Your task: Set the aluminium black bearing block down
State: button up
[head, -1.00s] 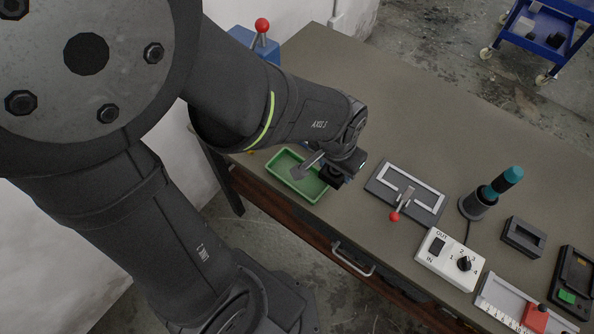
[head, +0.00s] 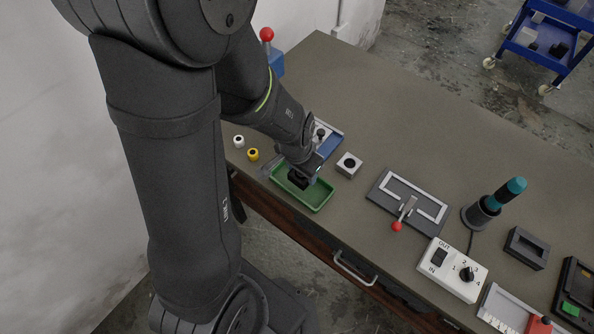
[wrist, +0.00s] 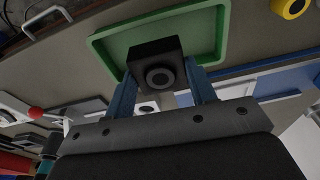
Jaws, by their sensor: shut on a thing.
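The black bearing block (wrist: 155,60) is a dark square block with a round bore, held between the two blue fingers of my gripper (wrist: 160,82) in the wrist view. In the head view the block (head: 297,180) is at the left part of the green tray (head: 318,204), within its outline, partly hidden by my gripper (head: 303,174). The tray's rim also shows behind the block in the wrist view (wrist: 226,30). I cannot tell whether the block touches the tray floor.
A light grey block with a dark bore (head: 349,165) stands right of the tray. A white piece (head: 239,141) and a yellow ring (head: 253,154) lie to its left. A blue-and-white fixture (head: 328,143) is behind my gripper. A clamp plate with a red-knobbed lever (head: 410,198) is further right.

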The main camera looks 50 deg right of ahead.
aim_at(301, 179)
jog(key=shift+w+f, duration=0.1)
jog(key=shift+f, duration=1.95)
jog(key=shift+f, duration=0.1)
jog(key=o, duration=1.1)
jog(key=r, duration=0.4)
jog(key=a+r, duration=0.1)
jog(key=r, duration=0.7)
jog(key=shift+a, duration=0.35)
jog(key=shift+d+f, duration=0.3)
jog(key=shift+f, duration=1.7)
jog(key=shift+d+f, duration=0.3)
jog(key=shift+f, duration=1.75)
jog(key=shift+d+f, duration=0.3)
jog(key=shift+f, duration=1.7)
jog(key=shift+r, duration=0.1)
